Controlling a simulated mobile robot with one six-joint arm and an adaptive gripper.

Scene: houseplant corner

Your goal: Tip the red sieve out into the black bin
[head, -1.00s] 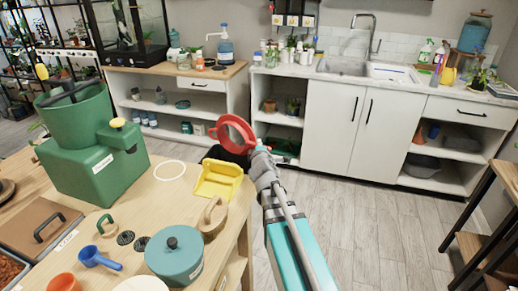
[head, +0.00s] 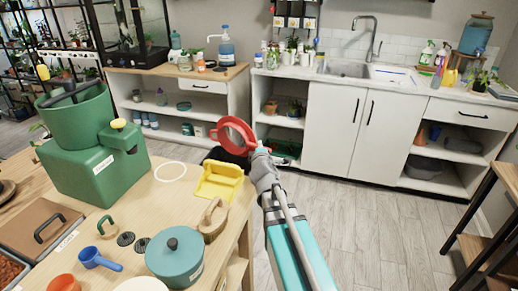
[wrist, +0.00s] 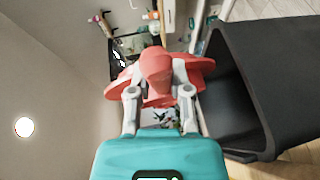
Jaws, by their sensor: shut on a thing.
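The red sieve (head: 222,133) is held past the far right corner of the table, turned on its side so its round opening faces the head camera. My gripper (head: 259,149) is shut on its handle; the sieve (wrist: 155,65) and gripper (wrist: 160,95) also show in the wrist view. The black bin (wrist: 288,80) stands close at the right in the wrist view, its mouth beside the sieve. In the head view only a dark patch (head: 213,156) shows under the sieve, partly hidden by it; I cannot tell bin from contents there.
The wooden table (head: 140,215) holds a green machine (head: 88,165), a yellow dustpan-like tray (head: 218,181), a teal lidded pot (head: 175,254) and a blue scoop (head: 98,258). White cabinets (head: 335,130) stand behind. The floor right of my arm is clear.

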